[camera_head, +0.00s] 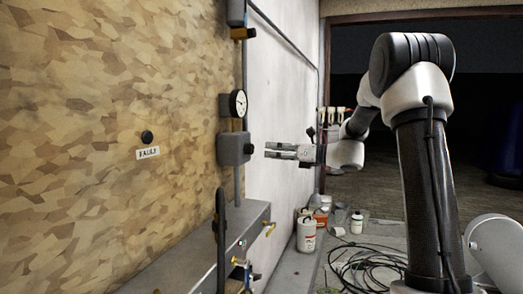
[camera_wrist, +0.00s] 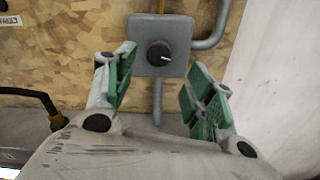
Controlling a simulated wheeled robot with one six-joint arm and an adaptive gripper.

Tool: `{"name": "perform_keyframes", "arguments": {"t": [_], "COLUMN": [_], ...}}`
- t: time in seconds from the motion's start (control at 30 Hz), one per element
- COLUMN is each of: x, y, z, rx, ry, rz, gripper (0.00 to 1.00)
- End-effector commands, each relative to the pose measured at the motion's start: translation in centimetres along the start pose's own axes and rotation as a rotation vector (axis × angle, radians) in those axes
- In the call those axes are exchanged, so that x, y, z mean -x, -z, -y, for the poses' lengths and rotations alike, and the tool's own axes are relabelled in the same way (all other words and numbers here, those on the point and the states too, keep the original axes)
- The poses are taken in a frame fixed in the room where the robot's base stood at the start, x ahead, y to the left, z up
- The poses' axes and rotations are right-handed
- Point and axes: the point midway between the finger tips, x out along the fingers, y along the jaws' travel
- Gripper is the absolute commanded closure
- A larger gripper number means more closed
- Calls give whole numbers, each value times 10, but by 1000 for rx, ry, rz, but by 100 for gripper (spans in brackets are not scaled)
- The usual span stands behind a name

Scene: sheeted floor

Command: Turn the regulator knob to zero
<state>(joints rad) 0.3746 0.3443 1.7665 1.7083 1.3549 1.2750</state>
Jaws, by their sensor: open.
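The regulator is a grey box (camera_head: 232,149) on the wall, with a black round knob (camera_head: 249,149) on its face. In the wrist view the knob (camera_wrist: 158,52) shows a white mark pointing right and slightly down. A round white gauge (camera_head: 238,103) with a black rim sits above the box; its reading is too small to tell. My gripper (camera_head: 269,150) is level with the knob, pointing at it, a short gap away. In the wrist view my gripper (camera_wrist: 160,75) is open and empty, its green-padded fingers on either side of the knob's line, not touching it.
A black button with a FAULT label (camera_head: 148,153) is on the patterned wall to the left. A grey bench (camera_head: 205,250) with an upright dark lever (camera_head: 220,240) stands below. Bottles, pots and coiled black cable (camera_head: 365,265) lie on the floor. Space around the knob is clear.

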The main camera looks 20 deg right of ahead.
Motion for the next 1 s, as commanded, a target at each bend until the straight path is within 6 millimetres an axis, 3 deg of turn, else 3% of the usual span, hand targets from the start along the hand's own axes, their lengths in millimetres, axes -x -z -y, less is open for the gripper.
{"name": "perform_keyframes", "arguments": {"t": [0.17,0.5,0.87,0.9,1.0], "x": [-16,-68,-78,-78,-78], "y": [1,2,2,2,2], "z": [-1,-1,-1,-1,-1], "rx": [-32,-29,-29,-29,-28], "ry": [-3,-2,0,0,0], "rz": [-3,-5,-4,-4,-5], "gripper": [46,46,46,47,66]}}
